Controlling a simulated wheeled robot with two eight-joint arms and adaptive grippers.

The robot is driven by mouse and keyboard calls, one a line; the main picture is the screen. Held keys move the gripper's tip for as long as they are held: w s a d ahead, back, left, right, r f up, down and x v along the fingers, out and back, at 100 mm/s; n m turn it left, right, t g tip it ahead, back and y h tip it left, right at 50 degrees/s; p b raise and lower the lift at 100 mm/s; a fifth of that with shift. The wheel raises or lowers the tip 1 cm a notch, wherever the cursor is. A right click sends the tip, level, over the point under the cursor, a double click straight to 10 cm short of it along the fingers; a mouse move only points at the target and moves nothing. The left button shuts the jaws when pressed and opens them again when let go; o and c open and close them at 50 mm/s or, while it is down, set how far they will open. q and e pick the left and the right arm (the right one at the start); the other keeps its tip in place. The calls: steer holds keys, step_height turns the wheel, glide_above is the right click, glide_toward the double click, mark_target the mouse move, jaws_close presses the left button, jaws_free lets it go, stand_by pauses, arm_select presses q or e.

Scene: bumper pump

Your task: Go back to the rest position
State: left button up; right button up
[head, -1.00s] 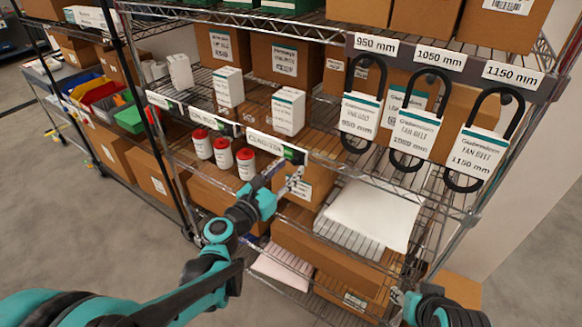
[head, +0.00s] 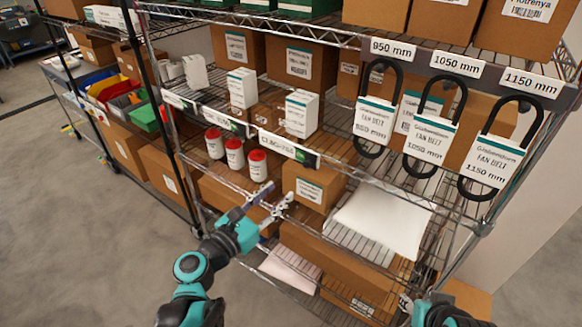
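My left gripper (head: 266,203) is in front of the wire shelving rack, low at its front edge. Its two fingers are spread apart with nothing between them, so it is open and empty. A cardboard box (head: 313,187) on the shelf is just right of the fingers. Several white canisters with red lids (head: 235,154) stand on the shelf above and left of the gripper, apart from it. My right arm (head: 445,312) shows only in part at the bottom edge; its gripper fingers cannot be made out clearly.
Fan belts (head: 430,138) with size labels hang at the right front of the rack (head: 352,170). White boxes (head: 301,113) stand on the middle shelf. A white packet (head: 381,217) lies lower. Colored bins (head: 103,88) are at the far left. The floor (head: 90,235) at left is clear.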

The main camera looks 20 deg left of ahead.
arm_select(q)
steer(key=s+d+f+m+g, duration=0.55)
steer(key=f+m, duration=0.25)
steer(key=m, duration=0.8)
steer(key=s+a+f+m+g+y, duration=0.3)
steer(key=s+a+m+g+y, duration=0.1)
steer(key=m, duration=1.2)
steer(key=s+a+y, duration=0.1)
steer(key=s+y, duration=0.1)
steer(key=shift+s+f, duration=0.15)
steer(key=shift+s, duration=0.25)
